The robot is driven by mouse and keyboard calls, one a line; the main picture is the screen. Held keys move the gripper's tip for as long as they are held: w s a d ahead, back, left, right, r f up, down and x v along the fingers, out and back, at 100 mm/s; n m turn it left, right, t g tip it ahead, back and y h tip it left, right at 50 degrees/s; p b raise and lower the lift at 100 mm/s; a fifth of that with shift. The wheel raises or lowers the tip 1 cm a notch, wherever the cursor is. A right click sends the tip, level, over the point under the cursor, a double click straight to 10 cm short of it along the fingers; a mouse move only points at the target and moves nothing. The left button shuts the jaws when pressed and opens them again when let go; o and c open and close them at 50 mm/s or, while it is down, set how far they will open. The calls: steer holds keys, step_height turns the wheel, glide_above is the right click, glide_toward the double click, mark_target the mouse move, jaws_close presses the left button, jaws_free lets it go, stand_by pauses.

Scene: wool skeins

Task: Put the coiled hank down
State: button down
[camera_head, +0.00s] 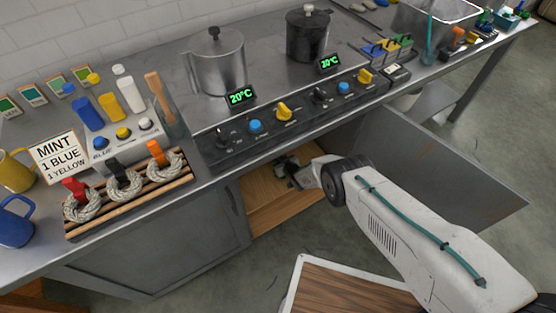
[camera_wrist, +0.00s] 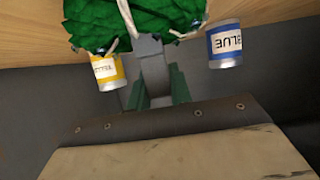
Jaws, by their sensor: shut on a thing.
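The coiled hank (camera_wrist: 92,22) is green, with a white tie across it, and shows at the top of the wrist view, cut off by the frame edge. My gripper (camera_wrist: 152,72) is shut on it, its grey and green parts meeting the hank's lower edge. In the head view my gripper (camera_head: 290,176) reaches into the open cabinet under the counter; the hank cannot be made out there. I cannot tell whether the hank touches the cabinet's wooden floor (camera_head: 268,200).
A yellow-labelled can (camera_wrist: 107,72) and a blue-labelled can (camera_wrist: 225,46) are close to the hank. The open cabinet door (camera_head: 440,170) stands right of my arm. On the counter, a wooden rack (camera_head: 130,205) holds several pale hanks beside a MINT card (camera_head: 59,158).

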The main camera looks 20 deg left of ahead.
steer(key=shift+f, duration=0.3)
steer(key=c, duration=1.3)
jaws_free()
steer(key=shift+o, duration=0.2)
steer(key=shift+r, duration=0.1)
steer(key=shift+r, duration=0.1)
steer(key=v, duration=1.2)
steer(key=shift+a, duration=0.1)
